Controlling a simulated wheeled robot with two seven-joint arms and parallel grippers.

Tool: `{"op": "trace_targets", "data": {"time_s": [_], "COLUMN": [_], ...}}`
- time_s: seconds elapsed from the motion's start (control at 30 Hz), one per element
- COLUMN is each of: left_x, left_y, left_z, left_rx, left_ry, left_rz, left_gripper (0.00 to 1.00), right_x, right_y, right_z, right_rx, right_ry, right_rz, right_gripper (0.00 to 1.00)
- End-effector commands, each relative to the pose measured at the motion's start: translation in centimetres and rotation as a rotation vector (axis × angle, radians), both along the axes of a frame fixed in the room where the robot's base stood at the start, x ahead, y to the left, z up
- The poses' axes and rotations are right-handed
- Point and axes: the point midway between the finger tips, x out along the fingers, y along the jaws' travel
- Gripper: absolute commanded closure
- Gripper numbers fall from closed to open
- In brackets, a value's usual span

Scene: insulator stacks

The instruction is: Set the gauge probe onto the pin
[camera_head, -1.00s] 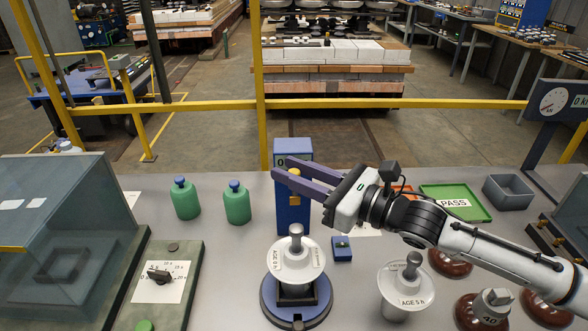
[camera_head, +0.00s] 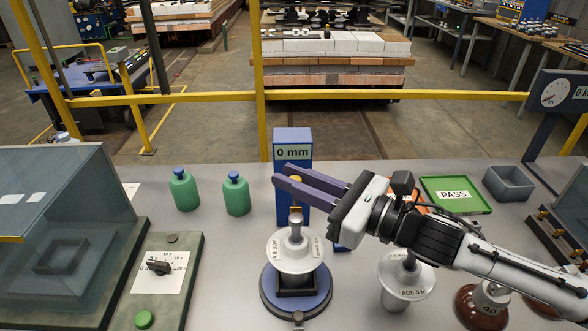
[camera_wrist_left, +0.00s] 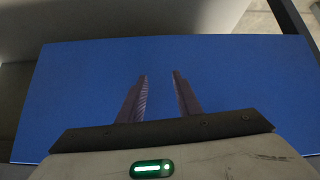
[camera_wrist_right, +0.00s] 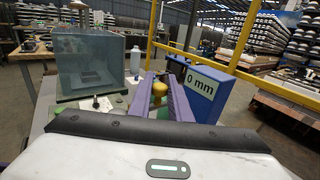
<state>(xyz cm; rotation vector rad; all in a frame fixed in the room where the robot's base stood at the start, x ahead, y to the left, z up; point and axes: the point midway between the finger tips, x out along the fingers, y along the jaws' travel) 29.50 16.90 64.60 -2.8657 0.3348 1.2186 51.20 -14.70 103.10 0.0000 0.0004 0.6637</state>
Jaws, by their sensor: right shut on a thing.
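The gauge (camera_head: 293,141) is a blue upright block reading 0 mm, behind the white insulator (camera_head: 290,254). The insulator stands upright on a round blue base, and its grey pin (camera_head: 295,231) points up. My right gripper (camera_head: 284,174) comes in from the right and is shut on the yellow gauge probe (camera_wrist_right: 159,91), above the pin. The probe's lower end shows close over the pin's top in the head view; I cannot tell whether they touch. My left gripper (camera_wrist_left: 160,80) shows only in the left wrist view, fingers apart and empty before a blue surface.
A second white insulator (camera_head: 393,295) stands to the right, under my right arm. Green bottles (camera_head: 236,196) stand left of the gauge. A green PASS tray (camera_head: 475,204) and a grey bin (camera_head: 508,184) lie at the right. A glass case (camera_head: 60,215) fills the left.

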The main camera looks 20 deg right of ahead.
Motion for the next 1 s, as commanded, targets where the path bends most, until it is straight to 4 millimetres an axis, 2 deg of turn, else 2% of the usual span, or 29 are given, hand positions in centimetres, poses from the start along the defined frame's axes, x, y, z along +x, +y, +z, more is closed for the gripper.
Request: {"op": "trace_targets", "data": {"time_s": [0.3,0.33,0.37,0.73,1.0], "left_x": [-0.1,-0.1,-0.1,0.0,-0.1], "left_y": [0.0,0.0,0.0,0.0,0.0], "left_z": [0.0,0.0,0.0,-0.2,-1.3], "left_rx": [0.0,0.0,0.0,0.0,0.0], "left_ry": [0.001,0.001,0.001,0.001,0.001], "left_rz": [0.0,0.0,0.0,0.0,0.0], "left_gripper": [0.69,0.69,0.69,0.69,0.69], "right_x": [-0.1,-0.1,-0.1,-0.4,-2.8], "right_y": [0.0,0.0,0.0,-0.2,-2.1], "right_z": [0.0,0.0,0.0,-0.1,-0.4], "right_rx": [-0.001,-0.001,-0.001,0.0,-0.002], "right_ry": [0.001,0.001,0.001,0.0,0.004], "right_rz": [-0.002,-0.002,-0.002,-0.002,-0.003], "right_gripper": [1.0,0.78,0.74,0.74,0.74]}}
